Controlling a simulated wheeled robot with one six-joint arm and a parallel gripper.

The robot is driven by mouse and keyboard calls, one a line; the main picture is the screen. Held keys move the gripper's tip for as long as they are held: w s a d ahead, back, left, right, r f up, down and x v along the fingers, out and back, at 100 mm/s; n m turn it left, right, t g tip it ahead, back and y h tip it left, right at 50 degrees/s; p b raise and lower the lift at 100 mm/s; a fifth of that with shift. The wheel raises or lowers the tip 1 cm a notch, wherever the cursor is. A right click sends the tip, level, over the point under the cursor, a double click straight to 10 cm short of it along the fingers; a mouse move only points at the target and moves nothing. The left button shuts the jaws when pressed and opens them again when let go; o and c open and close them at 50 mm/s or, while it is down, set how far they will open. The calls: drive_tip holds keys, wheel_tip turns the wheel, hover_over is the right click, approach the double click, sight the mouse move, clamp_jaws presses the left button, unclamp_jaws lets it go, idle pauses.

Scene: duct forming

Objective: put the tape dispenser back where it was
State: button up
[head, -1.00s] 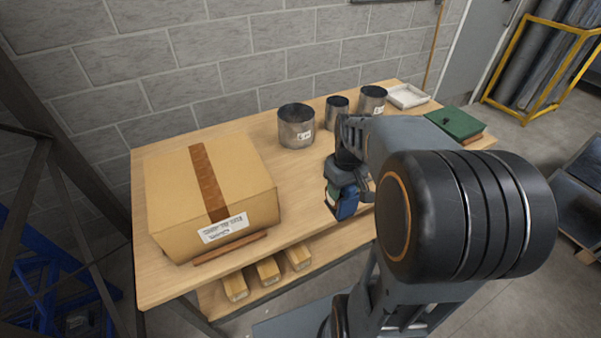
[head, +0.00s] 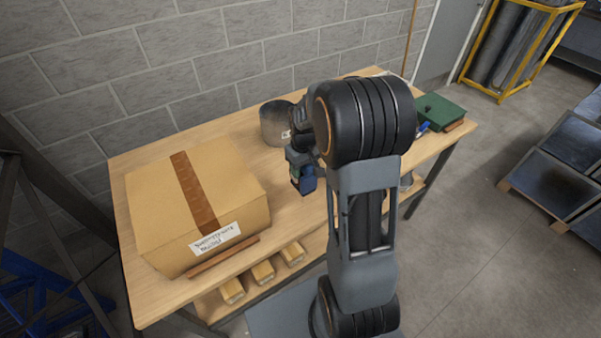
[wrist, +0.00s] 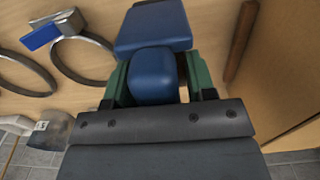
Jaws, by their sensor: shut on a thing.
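In the wrist view the dispenser's blue body (wrist: 153,28) extends away from the dark gripper, with green parts on both sides of a rounded blue block. Its underside is hidden, so I cannot tell how far it is above the tabletop.
A large taped cardboard box (head: 190,200) fills the table's left, with a wooden strip (head: 222,257) before it. A metal can (head: 275,123) stands behind my gripper. A green case (head: 440,112) is at the right end. Metal rings (wrist: 25,72) show in the wrist view.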

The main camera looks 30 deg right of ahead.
drive_tip(key=shift+w+a+f, duration=0.1)
drive_tip(key=shift+w+f, duration=0.4)
drive_tip(key=shift+f, duration=0.1)
drive_tip(key=shift+f+p, duration=0.3)
drive_tip(key=shift+f, duration=1.25)
drive_tip(key=shift+f, duration=0.1)
drive_tip(key=o, duration=1)
drive_tip(key=shift+f, duration=0.1)
